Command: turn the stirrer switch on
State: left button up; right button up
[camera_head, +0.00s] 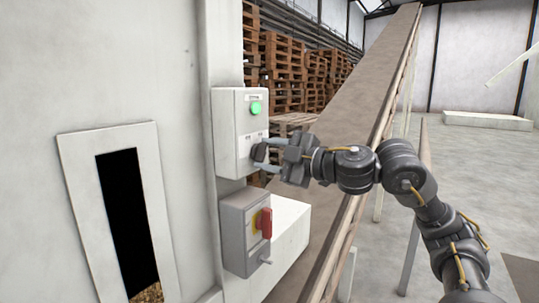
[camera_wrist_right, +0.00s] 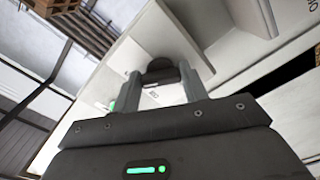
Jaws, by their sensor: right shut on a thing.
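A pale grey control box (camera_head: 226,134) on the wall panel carries a lit green lamp (camera_head: 256,107) at its top and a black rotary knob (camera_head: 259,152) below it. I take this knob for the stirrer switch; the small labels are too blurred to read in full. My right gripper (camera_head: 262,153) reaches in from the right and is shut on the knob, one finger on each side. In the right wrist view the dark knob (camera_wrist_right: 161,66) sits between the two grey fingertips. The knob's exact angle is hard to tell. My left gripper is not in view.
A grey box with a red and yellow rotary handle (camera_head: 262,223) is mounted just below. A dark window slot (camera_head: 127,215) with pellets at its bottom is at left. A sloping conveyor (camera_head: 375,70) stands behind my right arm. Pallets (camera_head: 283,75) are stacked at the back.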

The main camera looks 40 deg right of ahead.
jog(key=o, duration=1)
jog(key=b+v, duration=0.8)
jog(key=v, duration=0.3)
jog(key=shift+b, duration=0.4)
jog(key=shift+w, duration=0.15)
